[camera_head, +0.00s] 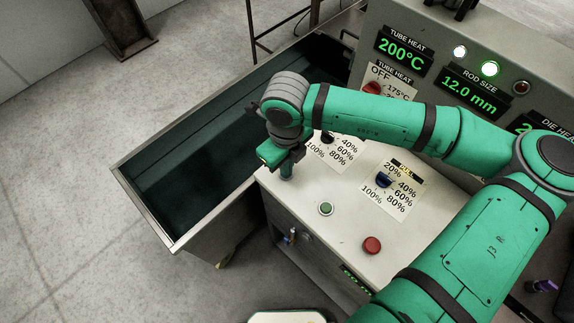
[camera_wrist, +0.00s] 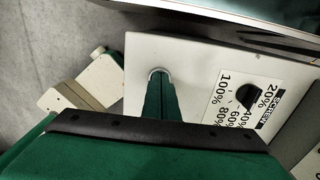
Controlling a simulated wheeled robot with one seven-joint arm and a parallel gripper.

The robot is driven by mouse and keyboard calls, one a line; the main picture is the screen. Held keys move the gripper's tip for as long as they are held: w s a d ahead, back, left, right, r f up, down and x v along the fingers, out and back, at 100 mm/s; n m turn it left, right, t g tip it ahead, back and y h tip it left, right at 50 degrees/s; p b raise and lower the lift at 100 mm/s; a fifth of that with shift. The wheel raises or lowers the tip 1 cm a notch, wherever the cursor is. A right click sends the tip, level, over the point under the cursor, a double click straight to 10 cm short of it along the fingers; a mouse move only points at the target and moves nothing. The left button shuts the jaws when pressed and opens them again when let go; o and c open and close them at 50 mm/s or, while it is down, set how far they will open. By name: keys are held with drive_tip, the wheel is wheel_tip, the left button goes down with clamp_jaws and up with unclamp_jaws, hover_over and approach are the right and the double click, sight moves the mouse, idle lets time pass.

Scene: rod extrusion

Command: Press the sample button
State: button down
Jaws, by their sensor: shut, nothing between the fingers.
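My gripper (camera_head: 287,172) is shut and empty, pointing down at the left end of the pale control panel (camera_head: 300,192). In the wrist view, its closed fingers (camera_wrist: 158,84) reach over a round button with a silver rim (camera_wrist: 158,71). Only the rim's far edge shows there; the fingers hide the rest. I cannot tell whether the fingertips touch the button, nor read any label for it. In the head view my gripper hides this button. A green button (camera_head: 325,208) and a red button (camera_head: 372,245) sit farther right on the panel.
The screw dial (camera_wrist: 247,95) is right of my fingers in the wrist view. An upright display panel (camera_head: 430,42) stands behind. A dark, empty-looking trough (camera_head: 200,170) lies to the left.

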wheel_tip(320, 180, up, 14)
idle(0.6)
